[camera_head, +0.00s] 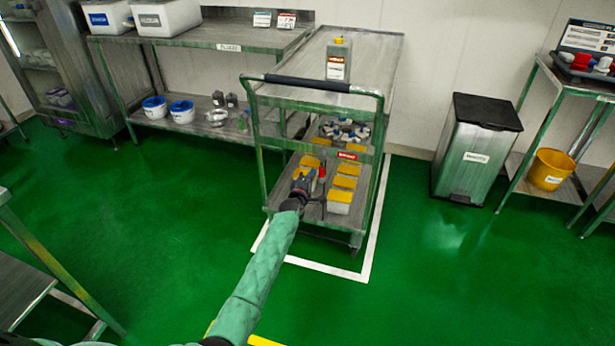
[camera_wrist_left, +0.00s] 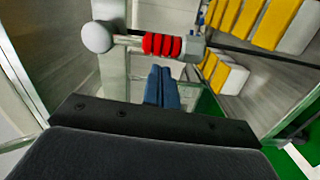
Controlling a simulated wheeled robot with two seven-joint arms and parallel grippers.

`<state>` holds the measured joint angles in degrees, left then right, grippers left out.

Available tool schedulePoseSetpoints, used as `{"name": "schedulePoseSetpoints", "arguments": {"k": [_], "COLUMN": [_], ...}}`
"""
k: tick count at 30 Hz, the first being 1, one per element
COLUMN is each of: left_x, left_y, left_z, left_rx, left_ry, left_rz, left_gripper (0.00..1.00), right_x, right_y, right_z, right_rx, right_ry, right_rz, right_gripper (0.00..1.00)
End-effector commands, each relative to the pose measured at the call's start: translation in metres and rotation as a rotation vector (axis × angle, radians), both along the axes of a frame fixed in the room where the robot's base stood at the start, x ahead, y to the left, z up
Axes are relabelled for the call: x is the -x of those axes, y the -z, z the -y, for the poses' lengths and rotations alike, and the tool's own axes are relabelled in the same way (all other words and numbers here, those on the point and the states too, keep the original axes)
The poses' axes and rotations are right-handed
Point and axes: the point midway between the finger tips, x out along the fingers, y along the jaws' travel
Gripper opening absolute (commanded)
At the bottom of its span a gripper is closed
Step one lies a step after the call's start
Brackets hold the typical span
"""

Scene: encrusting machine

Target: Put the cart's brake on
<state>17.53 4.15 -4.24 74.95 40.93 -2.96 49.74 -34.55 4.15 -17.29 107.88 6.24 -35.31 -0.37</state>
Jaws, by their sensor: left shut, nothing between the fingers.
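The cart (camera_head: 345,91) is a steel trolley with a dark push handle, standing in the middle of the head view inside a white floor outline. A red part (camera_head: 322,170) shows at its near side, just right of my left gripper (camera_head: 301,182). In the left wrist view, a red ribbed grip (camera_wrist_left: 165,45) sits on a thin bar with a pale round knob (camera_wrist_left: 97,37) at its left end. The blue fingers of my left gripper (camera_wrist_left: 161,88) are shut and empty, just below the red grip in the picture. I cannot tell whether they touch it. My right gripper is out of view.
Yellow-lidded tubs (camera_head: 341,197) fill the cart's lower shelf, and a bottle (camera_head: 338,60) stands on top. A steel bin (camera_head: 477,150) stands to the right, with a yellow bucket (camera_head: 551,169) beyond. A bench (camera_head: 205,47) is behind left. The green floor in front is clear.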

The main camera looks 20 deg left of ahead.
Motion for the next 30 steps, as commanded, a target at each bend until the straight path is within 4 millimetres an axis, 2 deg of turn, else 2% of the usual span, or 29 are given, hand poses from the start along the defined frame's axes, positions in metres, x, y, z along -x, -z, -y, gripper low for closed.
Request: {"name": "schedulePoseSetpoints", "arguments": {"k": [3,7,30], "left_x": [0.000,0.000,0.000], "left_y": [0.003,0.003,0.004], "left_z": [0.004,0.007,0.008], "left_rx": [0.055,0.096,0.130], "left_ry": [0.000,0.000,0.000], "left_rz": [-0.002,-0.003,-0.005], "left_gripper": [0.00,0.00,0.00], "right_x": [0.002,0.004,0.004], "right_y": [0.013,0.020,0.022], "right_z": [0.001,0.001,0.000], "right_rx": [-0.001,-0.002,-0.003], "right_ry": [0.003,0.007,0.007], "right_rz": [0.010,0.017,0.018], "right_gripper": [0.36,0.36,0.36]}}
